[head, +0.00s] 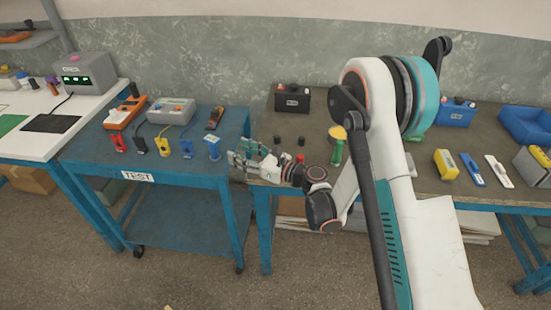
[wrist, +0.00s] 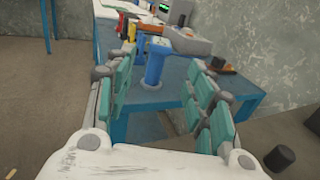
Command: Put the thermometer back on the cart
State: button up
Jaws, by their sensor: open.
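The blue cart (head: 185,240) has a TEST label on its front edge. A blue upright tool with a wide head (head: 212,147) stands on a flat base near the cart's front right corner. It may be the thermometer, but I cannot tell for sure. It also shows in the wrist view (wrist: 156,66), ahead between my fingers. My gripper (head: 243,158) is open at the gap between cart and bench, just right of the blue tool and apart from it. In the wrist view my gripper (wrist: 160,78) has spread fingers with nothing between the pads.
Red (head: 119,144), black (head: 139,145) and yellow (head: 187,148) tools stand along the cart's front. A grey device (head: 171,111) and an orange one (head: 125,113) lie behind. The bench (head: 425,185) at right holds a yellow block (head: 445,163) and several other items.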

jog(key=s+d+r+n+h, duration=0.7)
jog(key=d+r+n, duration=0.5)
jog(key=r, duration=0.2)
jog(key=s+d+r+n+g+h, duration=0.1)
jog(key=s+d+n+h, duration=0.8)
jog(key=s+d, duration=1.2)
jog(key=shift+s+n, duration=0.7)
jog(key=shift+n, duration=0.5)
